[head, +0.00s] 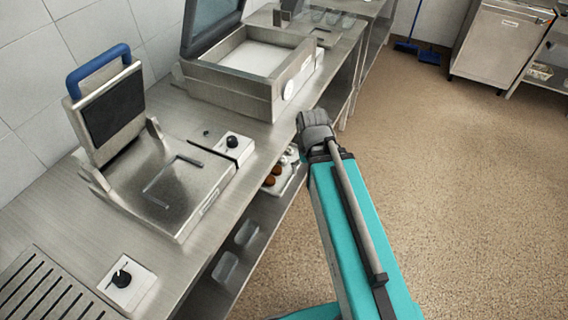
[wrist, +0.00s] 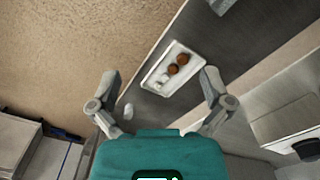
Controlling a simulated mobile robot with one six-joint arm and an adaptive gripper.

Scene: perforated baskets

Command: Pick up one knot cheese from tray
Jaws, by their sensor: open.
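A white tray (wrist: 187,76) lies on the lower shelf in the wrist view. It holds two brown round pieces (wrist: 181,59) and small whitish pieces (wrist: 161,80), which may be knot cheese but are too small to tell. My gripper (wrist: 161,75) is open and empty, one finger at each side of the picture, with the tray between and beyond the fingertips. In the head view the tray (head: 291,181) shows partly under the counter, beside my arm. My gripper's fingers cannot be made out there.
A small whitish object (wrist: 128,112) lies outside the tray, near the shelf edge. The steel counter (head: 52,225) overhangs the shelf and carries a press grill (head: 170,190) and a larger lidded machine (head: 240,85). Clear containers (head: 226,268) stand on the shelf. The floor (head: 450,190) at right is clear.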

